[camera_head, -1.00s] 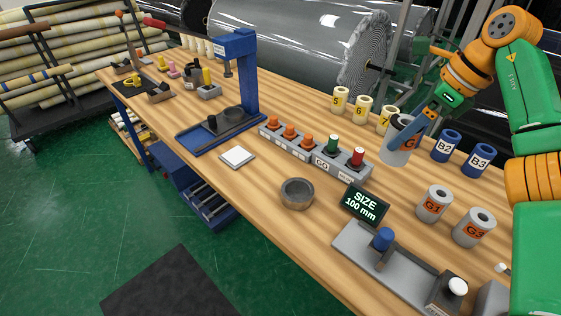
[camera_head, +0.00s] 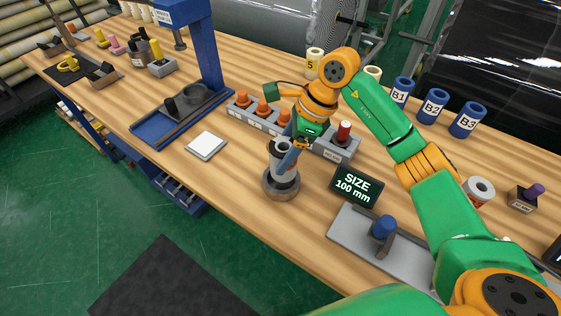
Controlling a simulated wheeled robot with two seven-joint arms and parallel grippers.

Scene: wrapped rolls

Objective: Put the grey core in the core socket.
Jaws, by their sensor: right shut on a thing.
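The grey core (camera_head: 281,162) is upright over the round grey core socket (camera_head: 281,193) on the wooden bench. Its lower end overlaps the socket's opening; I cannot tell whether it is inside or just above. My left gripper is not in view.
A size display (camera_head: 356,186) reading 100 mm stands right of the socket. Behind is a button box (camera_head: 343,148) with a red knob. Blue cores (camera_head: 433,106) stand at the back right. A white pad (camera_head: 206,145) lies left. The bench front edge is close.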

